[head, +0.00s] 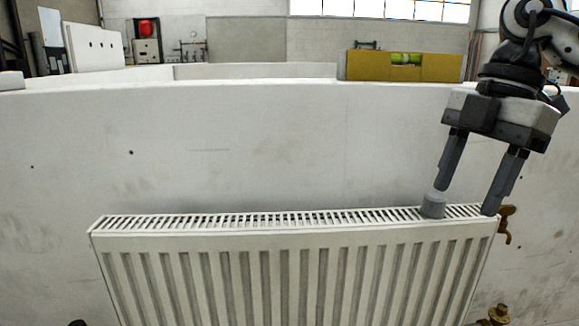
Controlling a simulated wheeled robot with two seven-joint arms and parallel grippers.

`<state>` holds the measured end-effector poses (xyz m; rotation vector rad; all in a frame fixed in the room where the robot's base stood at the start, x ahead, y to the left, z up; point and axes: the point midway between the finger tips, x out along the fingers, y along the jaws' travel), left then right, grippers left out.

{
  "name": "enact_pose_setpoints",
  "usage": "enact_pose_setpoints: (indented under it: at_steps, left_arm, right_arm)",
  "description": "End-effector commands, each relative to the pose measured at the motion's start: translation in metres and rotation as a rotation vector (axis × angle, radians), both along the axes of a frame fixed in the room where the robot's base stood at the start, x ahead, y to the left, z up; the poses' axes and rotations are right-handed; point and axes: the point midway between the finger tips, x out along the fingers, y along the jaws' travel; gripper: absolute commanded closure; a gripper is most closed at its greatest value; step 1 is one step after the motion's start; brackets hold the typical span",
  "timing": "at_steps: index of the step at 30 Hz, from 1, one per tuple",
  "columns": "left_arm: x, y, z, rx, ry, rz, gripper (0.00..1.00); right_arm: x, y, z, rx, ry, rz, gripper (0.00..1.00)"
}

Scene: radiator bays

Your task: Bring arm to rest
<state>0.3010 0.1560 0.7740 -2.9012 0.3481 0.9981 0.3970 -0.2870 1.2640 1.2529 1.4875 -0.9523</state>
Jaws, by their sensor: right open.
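My right gripper (464,200) comes down from the upper right and is open, its fingers spread above the right end of the white radiator (290,235). A small grey cylinder (433,206) stands on the radiator's top grille, by the tip of the gripper's left finger. I cannot tell if that finger touches it. The right finger's tip is at the radiator's right top corner. Nothing shows between the fingers. My left gripper is not in view.
A pale wall (290,140) stands close behind the radiator. A brass fitting (505,222) sticks out beside its right top corner, and another brass fitting (498,314) is at the lower right. The space left of my gripper is clear.

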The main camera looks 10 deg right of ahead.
Motion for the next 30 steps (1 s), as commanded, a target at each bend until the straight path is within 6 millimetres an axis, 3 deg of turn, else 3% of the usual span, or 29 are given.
enact_pose_setpoints:
  at_steps: [8, 12, 17, 21, 24, 28, 30]
  left_arm:
    - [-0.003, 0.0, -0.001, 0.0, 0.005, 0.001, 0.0]
    - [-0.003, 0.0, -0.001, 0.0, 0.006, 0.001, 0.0]
    - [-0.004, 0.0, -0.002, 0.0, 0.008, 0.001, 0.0]
    - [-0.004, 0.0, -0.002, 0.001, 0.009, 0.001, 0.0]
    - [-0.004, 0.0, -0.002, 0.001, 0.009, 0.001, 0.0]
    - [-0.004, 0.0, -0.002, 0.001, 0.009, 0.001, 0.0]
    - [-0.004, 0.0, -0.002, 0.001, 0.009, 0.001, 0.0]
  right_arm:
    - [0.015, 0.09, -0.049, 0.253, 0.004, 0.309, 0.45]
    - [0.01, 0.162, -0.08, 0.528, -0.009, 0.493, 0.45]
    - [-0.003, 0.24, -0.1, 0.922, -0.067, 0.59, 0.45]
    - [-0.008, 0.288, -0.104, 1.259, -0.16, 0.522, 0.45]
    - [-0.003, 0.307, -0.105, 1.462, -0.247, 0.382, 0.45]
    - [0.015, 0.314, -0.116, 1.642, -0.371, 0.102, 0.45]
    - [0.029, 0.308, -0.131, 1.686, -0.437, -0.085, 0.45]
